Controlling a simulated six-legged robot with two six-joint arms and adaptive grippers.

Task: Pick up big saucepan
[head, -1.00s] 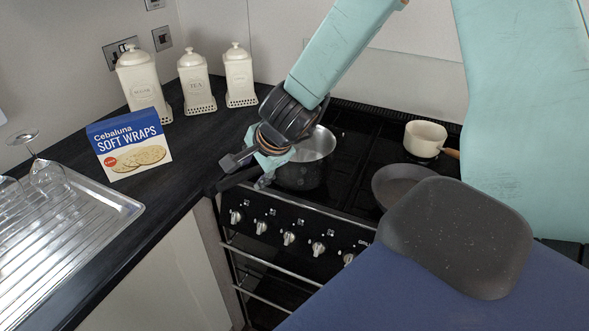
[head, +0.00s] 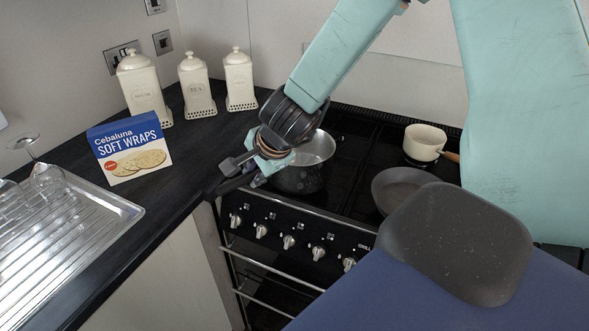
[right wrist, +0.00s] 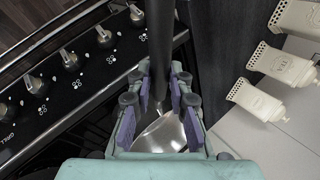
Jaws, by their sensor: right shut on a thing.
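The big saucepan (head: 308,178) is dark outside with a bright metal inside. It is upright at the front left of the hob, its handle pointing left towards the worktop. I cannot tell whether its base touches the hob. My right gripper (head: 256,172) comes down from above and is shut on the dark handle, left of the pan's body. In the right wrist view the handle (right wrist: 160,45) runs between the fingers of the gripper (right wrist: 160,100), and shiny metal of the pan shows below it. The fingers hide part of the handle. My left gripper is out of view.
A cream pan (head: 424,141) and a shallow dark pan (head: 398,188) are on the hob's right side. A Soft Wraps box (head: 130,148) and several cream canisters (head: 240,80) stand on the worktop at left. A metal drainer (head: 85,235) with glasses is at far left.

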